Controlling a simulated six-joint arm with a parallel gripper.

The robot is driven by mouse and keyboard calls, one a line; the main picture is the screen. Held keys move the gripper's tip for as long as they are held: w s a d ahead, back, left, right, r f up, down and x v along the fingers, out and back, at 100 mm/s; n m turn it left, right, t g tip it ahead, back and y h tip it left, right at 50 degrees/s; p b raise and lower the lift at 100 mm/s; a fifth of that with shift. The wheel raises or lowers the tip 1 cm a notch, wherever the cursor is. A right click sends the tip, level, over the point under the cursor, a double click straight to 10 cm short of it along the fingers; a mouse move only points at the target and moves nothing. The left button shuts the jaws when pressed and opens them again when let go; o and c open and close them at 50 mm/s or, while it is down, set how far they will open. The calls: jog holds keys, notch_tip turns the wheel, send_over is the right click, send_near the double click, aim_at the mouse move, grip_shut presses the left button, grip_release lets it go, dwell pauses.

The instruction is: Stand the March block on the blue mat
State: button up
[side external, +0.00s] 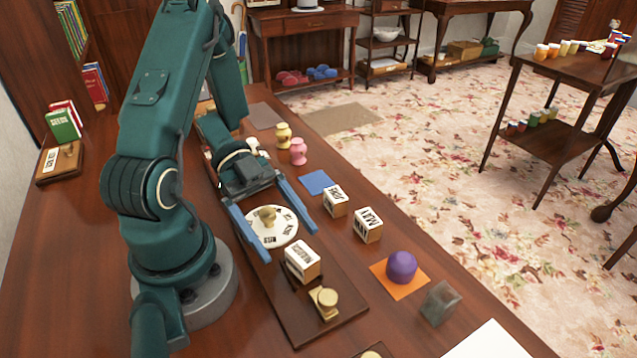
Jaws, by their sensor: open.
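The blue mat (317,182) lies bare on the table, to the right of my gripper. Three white-topped wooden blocks with black lettering are in view. One block (303,262) sits on a dark wooden board (345,306), just in front of my gripper. A second block (334,200) stands close to the mat's near edge, and a third block (368,224) stands farther right. The lettering is too small and turned to tell for sure which says March. My gripper (291,245) is open and empty, its long blue fingers spread either side of a white lettered disc (272,240).
A brass-coloured knobbed piece (325,300) is on the board. A purple dome (401,266) sits on an orange mat (416,285), near a grey-green cube (440,303) and white paper (487,343). Yellow (283,135) and pink (298,151) knobbed pieces stand behind the blue mat.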

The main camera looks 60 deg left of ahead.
jog(key=shift+r, duration=0.1)
notch_tip(320, 180, up, 9)
jog(key=w+a+r+n+t+y, duration=0.1)
jog(key=w+a+n+t+y, duration=0.25)
jog(key=w, duration=0.35)
jog(key=w+a+n+t+y, duration=0.2)
jog(key=w+n+t+y, duration=0.1)
jog(key=w+y, duration=0.25)
jog(key=w+a+r+n+t+y, duration=0.1)
jog(key=w+a+n+t+y, duration=0.2)
jog(key=w, duration=0.5)
jog(key=s+d+n+g, duration=0.2)
jog(key=s+d+g, duration=0.2)
jog(key=s, duration=0.2)
jog(key=s+d+f+n+g, duration=0.1)
jog(key=s+d+n+g, duration=0.2)
jog(key=s, duration=0.4)
jog(key=s+d+f+n+g, duration=0.1)
jog(key=s+d+n+g, duration=0.2)
jog(key=s+d+g, duration=0.2)
jog(key=shift+s+d+n, duration=0.25)
jog(key=shift+s+d, duration=0.5)
jog(key=shift+s, duration=0.15)
send_over(302, 254)
jog(key=shift+y, duration=0.3)
notch_tip(302, 254, down, 5)
jog(key=shift+r, duration=0.2)
jog(key=shift+f, duration=2.85)
